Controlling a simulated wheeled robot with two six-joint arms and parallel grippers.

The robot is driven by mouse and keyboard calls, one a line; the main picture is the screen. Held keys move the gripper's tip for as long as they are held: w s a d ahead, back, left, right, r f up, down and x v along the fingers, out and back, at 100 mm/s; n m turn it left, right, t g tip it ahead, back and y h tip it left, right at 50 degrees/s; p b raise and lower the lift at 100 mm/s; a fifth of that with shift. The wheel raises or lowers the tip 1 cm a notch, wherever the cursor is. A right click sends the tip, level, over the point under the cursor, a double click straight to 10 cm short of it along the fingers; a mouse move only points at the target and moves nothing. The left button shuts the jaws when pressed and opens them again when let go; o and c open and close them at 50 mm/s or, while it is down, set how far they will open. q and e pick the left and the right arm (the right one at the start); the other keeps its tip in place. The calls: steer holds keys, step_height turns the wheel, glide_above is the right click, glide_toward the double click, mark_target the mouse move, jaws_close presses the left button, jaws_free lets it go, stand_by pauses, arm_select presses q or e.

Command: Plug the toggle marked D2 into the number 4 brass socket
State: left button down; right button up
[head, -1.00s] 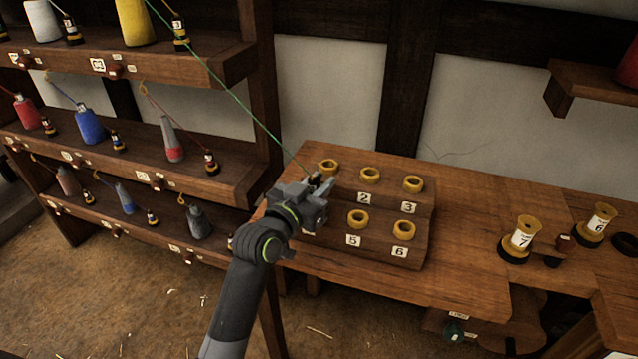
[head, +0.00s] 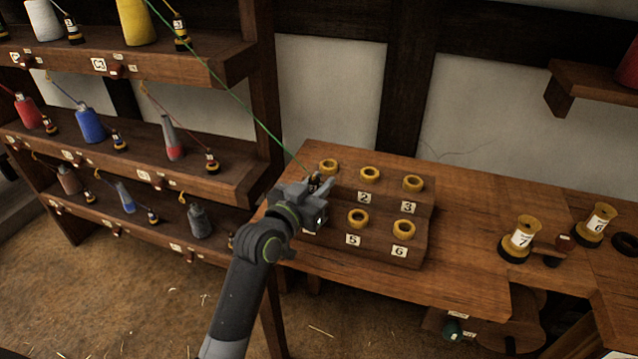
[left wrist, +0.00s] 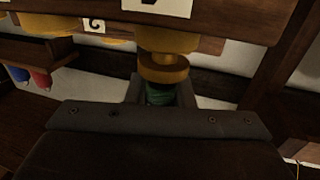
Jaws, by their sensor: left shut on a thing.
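My left gripper (head: 316,190) is shut on the toggle (head: 314,180), which trails a taut green cord (head: 240,110) up to the upper left. In the left wrist view the toggle's brass collar (left wrist: 163,70) and green part (left wrist: 160,95) show between the jaws. The collar lines up with a brass socket (left wrist: 168,40) and appears to meet it; I cannot tell how far in the toggle sits. The label by that socket is cut off. In the head view the number 4 socket is hidden behind my gripper, left of socket 5 (head: 358,218). The D2 mark is not readable.
The stepped wooden block carries other brass sockets, including 2 (head: 370,173), 3 (head: 412,183) and 6 (head: 404,229). A rack (head: 140,165) of bobbins and toggles stands at left. Brass spools (head: 521,236) stand at right. The bench between (head: 465,250) is clear.

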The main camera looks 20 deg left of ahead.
arm_select(q)
steer(key=shift+f+b, duration=0.5)
steer(key=shift+f, duration=0.1)
steer(key=c, duration=1.5)
jaws_free()
steer(key=shift+c, duration=0.2)
steer(key=p+v, duration=0.1)
steer(key=v, duration=1)
steer(key=shift+r, duration=0.1)
